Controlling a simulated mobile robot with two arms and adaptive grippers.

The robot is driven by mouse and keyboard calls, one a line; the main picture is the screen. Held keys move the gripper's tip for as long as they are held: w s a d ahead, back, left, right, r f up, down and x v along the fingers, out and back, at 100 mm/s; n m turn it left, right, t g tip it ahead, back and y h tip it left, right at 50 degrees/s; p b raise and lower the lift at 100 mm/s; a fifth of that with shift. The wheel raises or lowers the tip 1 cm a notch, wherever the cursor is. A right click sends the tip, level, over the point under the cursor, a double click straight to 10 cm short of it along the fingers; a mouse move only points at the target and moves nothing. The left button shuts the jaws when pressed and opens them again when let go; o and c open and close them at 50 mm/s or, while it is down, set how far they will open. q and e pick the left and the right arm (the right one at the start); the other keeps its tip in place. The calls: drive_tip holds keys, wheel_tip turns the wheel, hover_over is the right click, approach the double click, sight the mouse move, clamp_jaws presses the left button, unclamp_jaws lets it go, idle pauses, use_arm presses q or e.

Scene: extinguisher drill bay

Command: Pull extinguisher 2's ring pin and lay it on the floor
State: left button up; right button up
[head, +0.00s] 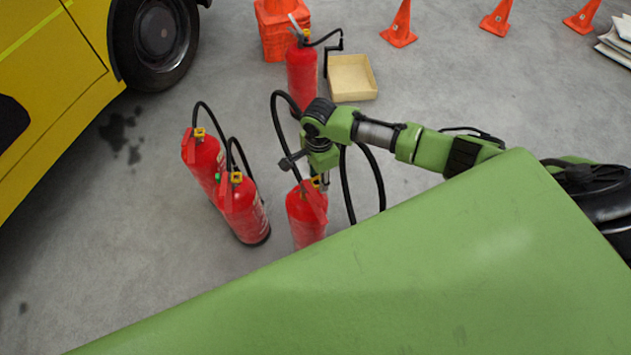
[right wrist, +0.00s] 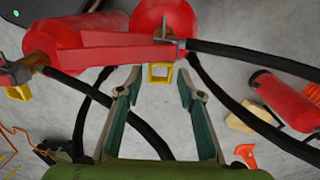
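Several red extinguishers stand on the floor. I cannot read any number, so I cannot tell which is extinguisher 2. One extinguisher (head: 307,222) stands under my right gripper (head: 322,184). In the right wrist view a square yellow ring pin (right wrist: 160,73) shows at an extinguisher head (right wrist: 165,15). My right gripper (right wrist: 158,84) is open there, its fingertips on either side of the yellow ring, with gaps visible. Two more extinguishers, a front one (head: 245,212) and a rear one (head: 203,160), stand to the left with yellow pieces on top. My left gripper is not in view.
Another extinguisher (head: 302,75) stands behind, beside an open tan box (head: 352,78). Black hoses loop around my right gripper. A yellow vehicle (head: 50,80) is at left, orange cones (head: 398,26) at the back. Bare floor (head: 120,240) lies at front left.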

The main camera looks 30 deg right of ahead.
clamp_jaws()
drive_tip(key=shift+d, duration=0.15)
drive_tip(key=d+p, duration=0.1)
drive_tip(key=d, duration=0.3)
drive_tip(key=shift+d+p, duration=0.35)
idle(0.6)
drive_tip(key=shift+d+f, duration=0.1)
idle(0.3)
drive_tip(key=shift+w+d, duration=0.1)
drive_tip(key=shift+d, duration=1.35)
